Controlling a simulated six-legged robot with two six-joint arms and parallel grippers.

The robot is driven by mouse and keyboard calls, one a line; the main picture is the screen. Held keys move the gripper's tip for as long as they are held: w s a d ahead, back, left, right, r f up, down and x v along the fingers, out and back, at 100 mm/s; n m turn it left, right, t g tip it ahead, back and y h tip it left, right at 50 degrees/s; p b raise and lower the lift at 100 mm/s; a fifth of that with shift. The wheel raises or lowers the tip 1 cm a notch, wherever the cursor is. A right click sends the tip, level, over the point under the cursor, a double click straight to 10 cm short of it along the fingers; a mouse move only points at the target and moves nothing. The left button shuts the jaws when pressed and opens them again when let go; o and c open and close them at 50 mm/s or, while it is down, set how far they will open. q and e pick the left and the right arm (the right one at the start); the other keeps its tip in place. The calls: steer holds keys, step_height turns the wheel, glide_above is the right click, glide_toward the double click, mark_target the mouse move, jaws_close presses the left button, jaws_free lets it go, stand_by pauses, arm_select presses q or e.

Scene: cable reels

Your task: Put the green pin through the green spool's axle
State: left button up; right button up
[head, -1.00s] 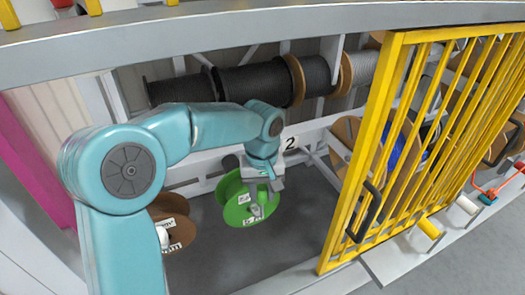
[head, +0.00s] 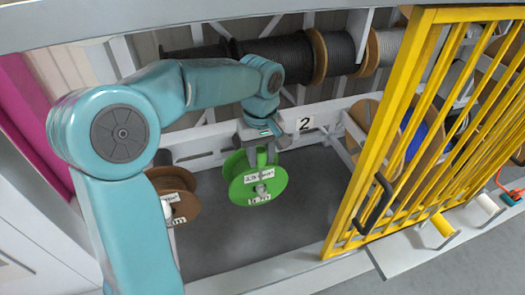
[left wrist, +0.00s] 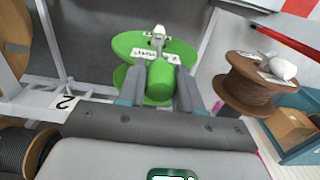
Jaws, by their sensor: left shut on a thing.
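The green spool (head: 240,186) stands upright on the grey floor of the rack, its labelled face and pale hub facing me. It also shows in the left wrist view (left wrist: 180,47), with its pale hub beyond my fingers. My left gripper (head: 264,153) is at the spool's upper rim, fingers pointing down. In the left wrist view, the left gripper (left wrist: 160,90) is shut on a thick green cylinder, apparently the handle of the green pin (left wrist: 160,82). The handle overlaps the spool's rim in view. The pin's shaft is hidden, and I cannot tell whether it touches the spool. My right gripper is not in view.
A brown spool (head: 180,199) stands left of the green one. A yellow barred gate (head: 352,190) with a black handle closes off the right. Reels of dark cable (head: 280,62) hang behind. Yellow and white cylinders (head: 440,235) lie on a ledge at right.

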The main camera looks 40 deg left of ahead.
mark_target(261, 175)
arm_select(q)
steer(key=shift+w+d+f+b, duration=0.1)
steer(key=shift+d+f+b, duration=0.1)
steer(key=shift+f+b, duration=0.8)
steer(key=shift+a+f+b, duration=0.15)
steer(key=shift+f+b, duration=0.15)
steer(key=shift+f, duration=0.55)
step_height(261, 175, down, 4)
steer(key=b, duration=0.3)
step_height(261, 175, down, 2)
steer(key=shift+f+b, duration=0.25)
steer(key=shift+b, duration=0.9)
steer(key=o, duration=1.1)
